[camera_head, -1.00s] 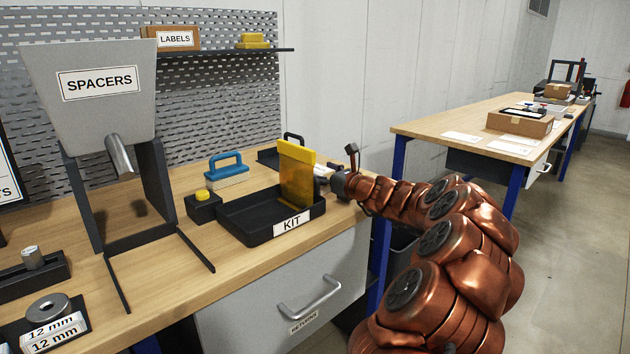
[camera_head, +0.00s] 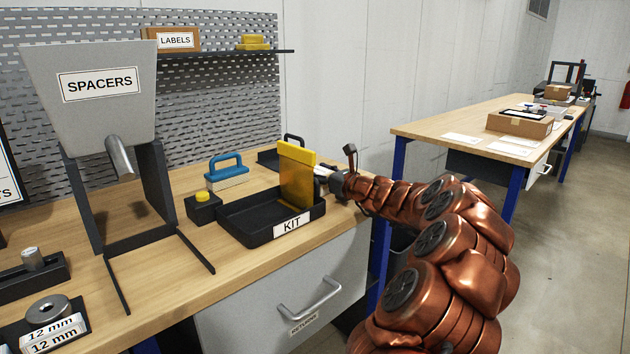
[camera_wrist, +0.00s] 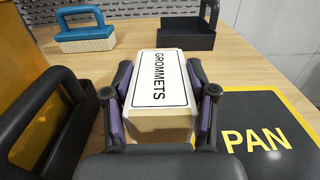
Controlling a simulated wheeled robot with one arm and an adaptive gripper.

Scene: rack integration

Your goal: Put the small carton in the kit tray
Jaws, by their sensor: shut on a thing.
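The small carton (camera_wrist: 158,127), tan with a white GROMMETS label, sits between the two fingers of my gripper (camera_wrist: 160,100) in the wrist view. My gripper is shut on its sides. The black kit tray (camera_head: 258,236), marked KIT, stands on the bench with an upright yellow panel (camera_head: 297,178) at its right end. In the head view my gripper (camera_head: 322,172) is just right of this panel, outside the tray, and the panel partly hides it. The carton cannot be made out clearly there. I cannot tell whether it touches the bench.
A dark mat marked PAN (camera_wrist: 258,135) lies right of the carton. A blue-handled brush (camera_head: 226,172) and another black tray (camera_wrist: 187,40) stand behind. A yellow-button box (camera_head: 203,207) is left of the kit tray. The SPACERS hopper (camera_head: 90,95) stands farther left.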

